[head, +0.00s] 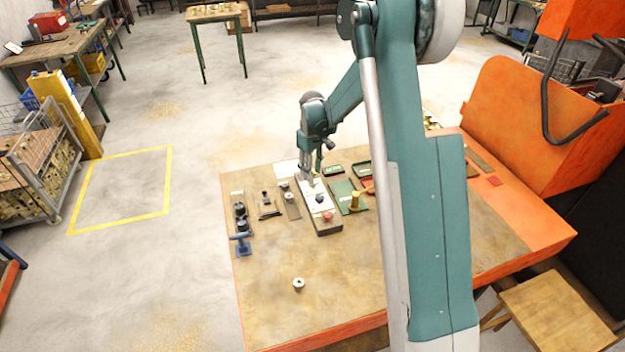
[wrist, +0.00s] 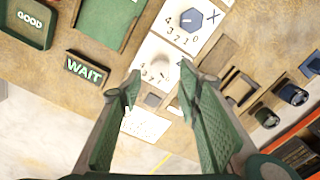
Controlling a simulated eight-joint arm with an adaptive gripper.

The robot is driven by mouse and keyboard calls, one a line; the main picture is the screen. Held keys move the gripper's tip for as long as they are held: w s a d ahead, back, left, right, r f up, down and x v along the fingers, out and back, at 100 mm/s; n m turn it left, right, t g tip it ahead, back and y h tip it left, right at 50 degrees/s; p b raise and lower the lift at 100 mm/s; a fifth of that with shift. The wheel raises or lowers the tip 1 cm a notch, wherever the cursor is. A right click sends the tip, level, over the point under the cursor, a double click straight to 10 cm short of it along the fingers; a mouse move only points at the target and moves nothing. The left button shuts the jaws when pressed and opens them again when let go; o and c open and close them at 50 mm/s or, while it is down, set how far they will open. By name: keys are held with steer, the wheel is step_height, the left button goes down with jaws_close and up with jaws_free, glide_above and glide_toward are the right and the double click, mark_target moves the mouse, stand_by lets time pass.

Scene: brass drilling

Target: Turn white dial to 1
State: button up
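The dial panel (head: 326,219) is a long white-faced block on the table, with a blue dial (head: 319,198) and a red dial (head: 328,215). My gripper (head: 305,177) is over the panel's far end and covers much of it in the head view. In the wrist view my gripper (wrist: 158,82) is open, with its green fingertips apart on either side of the white dial (wrist: 161,67). The white dial blends with the white face, so its pointer is unclear. Numbers are printed beside it. The blue dial (wrist: 191,19) has a white line on it. Contact cannot be told.
A sign reading WAIT (wrist: 85,69) and a green tray marked GOOD (wrist: 30,22) lie left of the panel in the wrist view. Black cylindrical items (head: 241,216), a blue stand (head: 241,244) and a small metal part (head: 298,284) are on the table. The front of the table is mostly clear.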

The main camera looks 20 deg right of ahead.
steer(key=shift+f, duration=2.1)
steer(key=shift+c, duration=0.4)
steer(key=c, duration=0.8)
